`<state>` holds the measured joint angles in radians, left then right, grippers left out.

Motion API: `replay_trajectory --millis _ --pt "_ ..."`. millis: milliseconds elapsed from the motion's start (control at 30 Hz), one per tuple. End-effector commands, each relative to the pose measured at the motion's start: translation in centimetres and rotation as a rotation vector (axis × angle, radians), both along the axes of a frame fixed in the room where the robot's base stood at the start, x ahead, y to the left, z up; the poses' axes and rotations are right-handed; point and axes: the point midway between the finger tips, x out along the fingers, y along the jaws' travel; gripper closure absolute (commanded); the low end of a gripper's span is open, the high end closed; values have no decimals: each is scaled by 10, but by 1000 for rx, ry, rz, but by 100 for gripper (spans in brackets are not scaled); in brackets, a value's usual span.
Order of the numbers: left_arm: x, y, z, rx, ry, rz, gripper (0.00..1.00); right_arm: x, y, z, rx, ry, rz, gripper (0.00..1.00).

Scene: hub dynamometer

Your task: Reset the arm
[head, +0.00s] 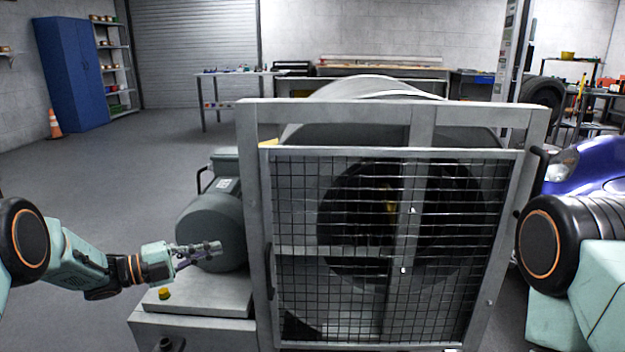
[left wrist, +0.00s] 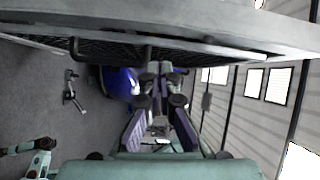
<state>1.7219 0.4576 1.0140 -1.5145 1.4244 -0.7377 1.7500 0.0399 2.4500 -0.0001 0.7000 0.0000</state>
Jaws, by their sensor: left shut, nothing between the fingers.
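My left arm (head: 75,262) comes in from the left in the head view. Its gripper (head: 214,247) is shut and empty, in front of the grey motor (head: 212,228) beside the caged machine. I cannot tell whether it touches the motor. In the left wrist view the gripper fingers (left wrist: 158,128) show at the lower middle, with nothing between them. The mesh guard (head: 390,250) in its grey frame stands to the right of the gripper. My right gripper is not in view; only thick parts of my right arm (head: 575,240) show at the right edge.
A blue car (head: 590,160) stands at the right. A blue cabinet (head: 70,72) and an orange cone (head: 55,124) are at the back left. The floor at left is clear.

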Motion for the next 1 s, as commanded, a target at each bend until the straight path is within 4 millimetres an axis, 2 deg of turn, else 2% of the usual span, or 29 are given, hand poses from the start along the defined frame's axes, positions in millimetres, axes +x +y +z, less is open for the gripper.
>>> replay_trajectory --millis 133,267,367,467,567,600,667,700,867,1000 --pt "5 8 -35 -178 255 202 100 0 0 0 0 0 0 58" --pt "-4 6 -75 -348 517 388 100 0 0 4 0 0 0 58" --pt "-27 -1 -112 -475 744 546 100 0 0 10 0 0 0 58" --pt "-64 -9 -149 -585 977 717 100 0 0 18 0 0 0 58" --pt "-116 -18 -182 -664 1199 898 100 0 0 25 0 0 0 58" --pt "-139 -22 -193 -688 1281 972 100 0 0 29 0 0 0 58" --pt "-176 -27 -205 -713 1394 1081 100 0 0 33 0 0 0 58" --pt "-202 -30 -211 -722 1461 1154 100 0 0 37 0 0 0 58" --pt "-306 -39 -217 -715 1682 1439 100 0 0 50 0 0 0 58" --pt "-394 -42 -200 -647 1808 1672 100 0 0 62 0 0 0 58"
